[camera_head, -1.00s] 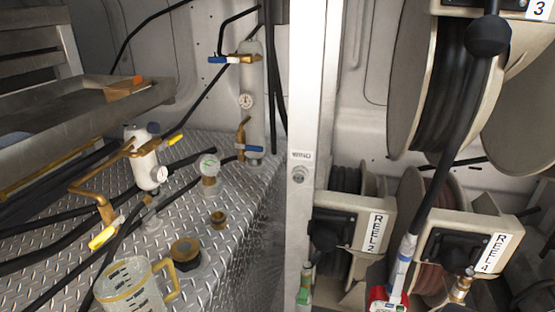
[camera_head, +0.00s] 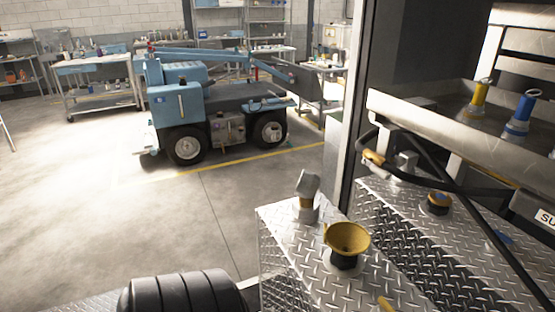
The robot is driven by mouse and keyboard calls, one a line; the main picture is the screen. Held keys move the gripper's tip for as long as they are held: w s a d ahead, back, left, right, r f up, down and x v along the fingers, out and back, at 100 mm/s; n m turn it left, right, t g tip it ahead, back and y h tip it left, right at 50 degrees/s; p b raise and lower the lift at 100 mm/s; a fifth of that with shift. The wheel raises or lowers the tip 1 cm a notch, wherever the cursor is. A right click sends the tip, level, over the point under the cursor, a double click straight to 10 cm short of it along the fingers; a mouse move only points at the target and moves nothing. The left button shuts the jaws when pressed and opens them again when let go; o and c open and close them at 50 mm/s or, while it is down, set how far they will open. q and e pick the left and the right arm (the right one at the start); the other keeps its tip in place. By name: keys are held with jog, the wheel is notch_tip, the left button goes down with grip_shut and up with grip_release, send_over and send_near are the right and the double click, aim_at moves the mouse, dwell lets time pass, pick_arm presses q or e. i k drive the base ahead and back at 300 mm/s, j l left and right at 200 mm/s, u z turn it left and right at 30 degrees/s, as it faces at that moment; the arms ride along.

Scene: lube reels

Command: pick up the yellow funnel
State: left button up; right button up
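The yellow funnel (camera_head: 347,238) is in the lower middle of the head view. It sits upright, mouth up, on a dark round fitting on a diamond-plate metal top (camera_head: 385,272). Its wide mouth is in clear view, and its spout is hidden. Neither of my grippers is in view.
A capped metal filler neck (camera_head: 307,195) stands left of the funnel. A metal shelf (camera_head: 440,125) holds yellow and blue-topped items at right, with black hoses below. A black ribbed object (camera_head: 185,292) is lower left. Open floor and a blue vehicle (camera_head: 215,105) lie beyond.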

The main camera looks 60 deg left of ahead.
aim_at(345, 238)
jog(key=u, duration=1.5)
jog(key=j+z, duration=0.15)
jog(key=j, duration=0.55)
